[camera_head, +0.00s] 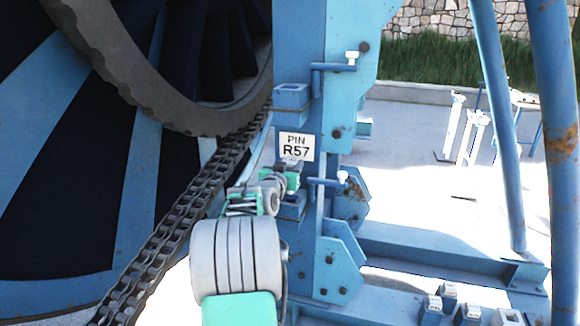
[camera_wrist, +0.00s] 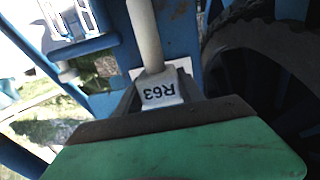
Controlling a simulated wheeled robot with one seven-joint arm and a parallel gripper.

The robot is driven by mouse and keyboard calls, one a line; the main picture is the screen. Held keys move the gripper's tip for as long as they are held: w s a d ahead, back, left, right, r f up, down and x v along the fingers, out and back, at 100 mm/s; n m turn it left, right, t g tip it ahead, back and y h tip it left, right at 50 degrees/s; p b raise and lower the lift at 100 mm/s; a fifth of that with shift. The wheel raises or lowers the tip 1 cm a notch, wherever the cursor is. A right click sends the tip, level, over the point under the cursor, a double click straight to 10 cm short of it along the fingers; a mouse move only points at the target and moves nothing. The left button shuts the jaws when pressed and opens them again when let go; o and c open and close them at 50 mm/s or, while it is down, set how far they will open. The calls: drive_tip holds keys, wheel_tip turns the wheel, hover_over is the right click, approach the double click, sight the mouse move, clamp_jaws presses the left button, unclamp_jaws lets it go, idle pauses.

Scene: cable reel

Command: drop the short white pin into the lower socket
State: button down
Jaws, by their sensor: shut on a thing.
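My gripper (camera_head: 287,178) is by the blue upright, just above the lower blue socket block (camera_head: 290,206) and below the plate (camera_head: 297,146) reading "PIN R57". In the wrist view my green jaw (camera_wrist: 180,150) is shut on a pale pin (camera_wrist: 146,35) with a block head reading "R63" upside down. Its round shaft runs toward the top of the picture. The jaws and wrist mostly hide the pin in the head view. I cannot tell whether its tip touches the lower socket. The upper blue socket block (camera_head: 291,100) is above the plate.
A chain (camera_head: 165,240) and large toothed reel (camera_head: 100,60) are close on the left. White-knobbed latches (camera_head: 351,57) (camera_head: 342,177) stick out right of the sockets. White posts (camera_head: 452,127) stand farther right. Several small blocks (camera_head: 448,297) sit at lower right.

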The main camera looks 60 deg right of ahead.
sight(290, 193)
drive_tip(key=shift+f+b, duration=1.3)
drive_tip(key=shift+b, duration=0.55)
drive_tip(key=shift+b, duration=0.6)
drive_tip(key=shift+f+b, duration=3.3)
drive_tip(key=shift+b, duration=0.25)
drive_tip(key=shift+b, duration=0.4)
drive_tip(key=shift+f, duration=0.15)
drive_tip(key=shift+f+b, duration=0.35)
drive_tip(key=shift+b, duration=0.4)
